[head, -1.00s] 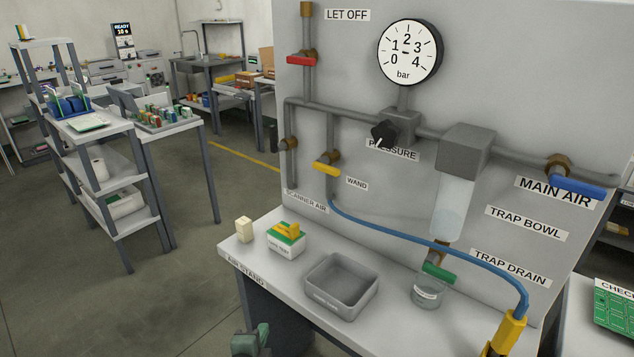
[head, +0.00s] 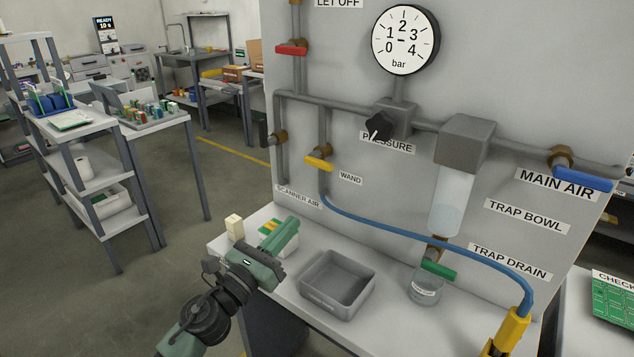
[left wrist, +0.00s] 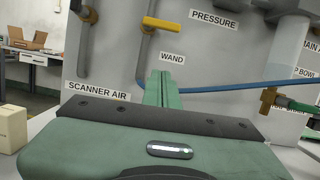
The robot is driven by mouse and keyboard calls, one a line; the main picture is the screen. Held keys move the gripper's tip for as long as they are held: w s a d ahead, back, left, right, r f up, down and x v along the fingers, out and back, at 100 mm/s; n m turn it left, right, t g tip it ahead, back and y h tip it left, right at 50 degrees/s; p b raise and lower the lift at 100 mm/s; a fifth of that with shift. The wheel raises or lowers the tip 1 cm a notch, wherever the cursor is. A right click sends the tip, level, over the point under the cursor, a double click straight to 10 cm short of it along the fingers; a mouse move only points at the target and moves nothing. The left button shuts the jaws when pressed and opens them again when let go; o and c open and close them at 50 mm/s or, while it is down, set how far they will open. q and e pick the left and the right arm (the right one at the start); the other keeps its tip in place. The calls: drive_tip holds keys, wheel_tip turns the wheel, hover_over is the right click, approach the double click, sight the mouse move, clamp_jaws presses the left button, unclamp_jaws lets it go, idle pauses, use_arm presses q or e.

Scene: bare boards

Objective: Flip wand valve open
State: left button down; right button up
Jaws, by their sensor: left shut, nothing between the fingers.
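The wand valve's yellow handle (head: 318,163) sits on a grey pipe on the panel, left of the WAND label (head: 350,178). The handle lies crosswise to the pipe. It also shows in the left wrist view (left wrist: 160,25), above and ahead of my fingers. My left gripper (head: 288,236) is shut and empty, below the valve and apart from it, over the left part of the bench. It partly hides the white box with the green and yellow top (head: 268,240). A blue hose (head: 400,231) runs from the wand pipe to a yellow wand (head: 512,333). My right gripper is not in view.
A grey tray (head: 337,283) and a cream block (head: 234,227) stand on the bench. A jar (head: 426,287) stands under the green trap drain handle (head: 438,269). The red let-off handle (head: 291,48) and black pressure knob (head: 378,127) are on the panel above.

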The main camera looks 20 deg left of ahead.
sight(322, 161)
use_arm(q)
drive_tip(key=shift+d+m, duration=0.15)
drive_tip(key=shift+m, duration=0.35)
drive_tip(key=shift+w, duration=0.1)
drive_tip(key=w+d+r+p, duration=0.3)
drive_tip(key=w+r+p, duration=0.3)
drive_tip(key=w, duration=0.3)
drive_tip(key=shift+d+r, duration=0.15)
drive_tip(key=shift+r, duration=0.1)
